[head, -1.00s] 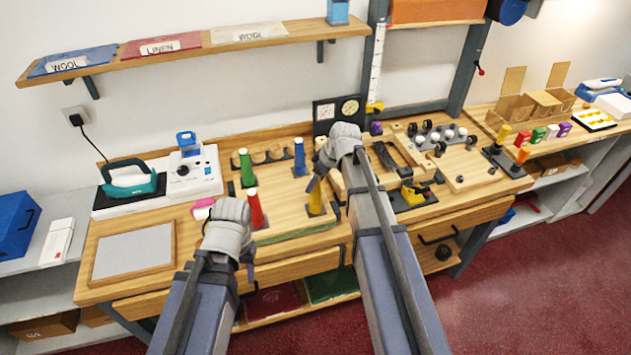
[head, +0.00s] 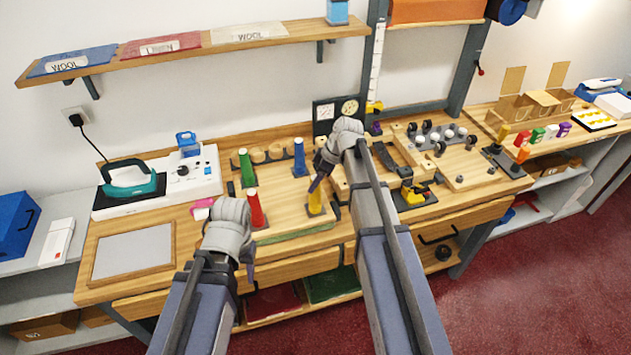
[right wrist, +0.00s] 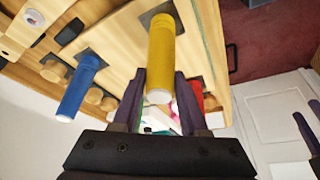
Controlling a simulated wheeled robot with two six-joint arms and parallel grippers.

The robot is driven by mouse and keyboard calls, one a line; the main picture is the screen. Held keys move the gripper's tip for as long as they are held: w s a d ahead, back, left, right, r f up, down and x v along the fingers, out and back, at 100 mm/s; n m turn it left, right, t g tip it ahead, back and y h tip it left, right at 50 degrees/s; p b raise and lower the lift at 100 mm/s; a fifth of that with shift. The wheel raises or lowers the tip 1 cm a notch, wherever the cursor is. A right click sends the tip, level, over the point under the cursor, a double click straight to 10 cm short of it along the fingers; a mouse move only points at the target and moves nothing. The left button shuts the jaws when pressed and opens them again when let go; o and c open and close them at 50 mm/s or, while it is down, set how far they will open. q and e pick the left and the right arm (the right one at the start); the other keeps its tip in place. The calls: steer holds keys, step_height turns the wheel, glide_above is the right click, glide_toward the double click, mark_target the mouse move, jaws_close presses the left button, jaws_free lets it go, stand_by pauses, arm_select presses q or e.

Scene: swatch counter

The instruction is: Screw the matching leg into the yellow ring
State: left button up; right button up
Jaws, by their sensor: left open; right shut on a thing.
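A yellow leg (head: 315,202) stands on the wooden board among the other coloured legs. In the right wrist view the yellow leg (right wrist: 160,55) has its pale end between my fingers and its other end at a dark square plate (right wrist: 152,14). My right gripper (head: 313,186) is shut on this leg from above. No separate yellow ring can be made out at the leg's base. My left gripper (head: 249,272) is open, low at the front of the bench, apart from the legs. Its fingers are mostly hidden by its wrist.
A blue leg (head: 299,158), a green leg (head: 246,168) and a red leg (head: 255,208) stand upright on dark plates nearby. Round wooden pieces (head: 275,152) line the board's back. A yellow-and-black tool (head: 413,192) lies right of my right arm. A grey panel (head: 133,250) lies at left.

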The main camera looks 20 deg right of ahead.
steer(key=shift+s+a+m+t, duration=0.1)
steer(key=shift+s+m+t, duration=0.15)
steer(key=shift+m, duration=0.75)
jaws_close()
steer(key=m+h, duration=0.1)
steer(key=m, duration=0.1)
steer(key=m+t+h, duration=0.1)
steer(key=m, duration=0.2)
steer(key=shift+w+t, duration=0.15)
steer(key=shift+t, duration=0.1)
steer(key=m+h, duration=0.1)
steer(key=m, duration=0.3)
steer(key=shift+m+h, duration=0.3)
steer(key=shift+h, duration=0.1)
steer(key=shift+m+h, duration=0.6)
steer(key=shift+m, duration=1)
steer(key=o, duration=0.9)
jaws_free()
